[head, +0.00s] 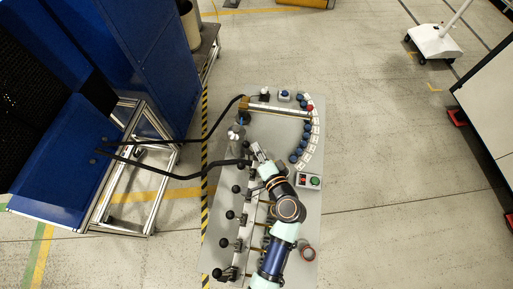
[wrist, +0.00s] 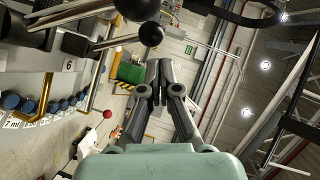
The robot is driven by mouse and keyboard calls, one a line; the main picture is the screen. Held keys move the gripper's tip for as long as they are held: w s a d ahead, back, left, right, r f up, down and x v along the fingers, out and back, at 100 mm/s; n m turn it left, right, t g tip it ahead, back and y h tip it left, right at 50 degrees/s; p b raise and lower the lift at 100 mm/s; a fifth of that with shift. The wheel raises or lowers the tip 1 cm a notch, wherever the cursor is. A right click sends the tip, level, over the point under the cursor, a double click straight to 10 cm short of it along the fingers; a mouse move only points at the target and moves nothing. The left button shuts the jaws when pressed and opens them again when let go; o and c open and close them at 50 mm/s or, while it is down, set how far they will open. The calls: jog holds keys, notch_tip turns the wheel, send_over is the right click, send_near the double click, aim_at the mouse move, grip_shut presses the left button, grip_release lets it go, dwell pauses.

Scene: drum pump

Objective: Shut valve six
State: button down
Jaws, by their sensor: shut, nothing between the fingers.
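In the wrist view, a white plate marked 6 (wrist: 69,65) is at the upper left. Beside it, a metal lever rod (wrist: 118,41) runs right to a black ball knob (wrist: 151,34). A second, larger-looking black knob (wrist: 138,7) is at the top edge. My gripper (wrist: 162,82) is shut and empty, its fingertips pointing up just below and right of the number-six knob, apparently apart from it. In the head view, my gripper (head: 256,148) is over the upper middle of the grey panel (head: 270,124), near the upper end of the lever row. The 6 cannot be read there.
Several black-knobbed levers, including one by my arm (head: 230,215), line the panel's left side. Black hoses (head: 190,174) run left to a blue cabinet. Blue-capped bottles (head: 303,143) curve along the right, above a button box (head: 309,181). Floor right of the panel is clear.

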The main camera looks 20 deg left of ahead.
jog(key=w+d+r+v, duration=0.1)
jog(key=r+v, duration=0.1)
jog(key=v, duration=1)
jog(key=shift+r, duration=0.2)
jog(key=shift+w+r, duration=0.1)
notch_tip(320, 180, up, 21)
jog(key=s+d+n+h+p, duration=0.1)
jog(key=s+n+h+p, duration=0.1)
jog(key=n+h+p, duration=0.4)
jog(key=h+p, duration=0.1)
jog(key=h, duration=0.2)
jog(key=shift+d+n+t+h, duration=0.3)
jog(key=shift+d+h, duration=0.05)
jog(key=shift+h, duration=0.05)
jog(key=shift+s, duration=0.1)
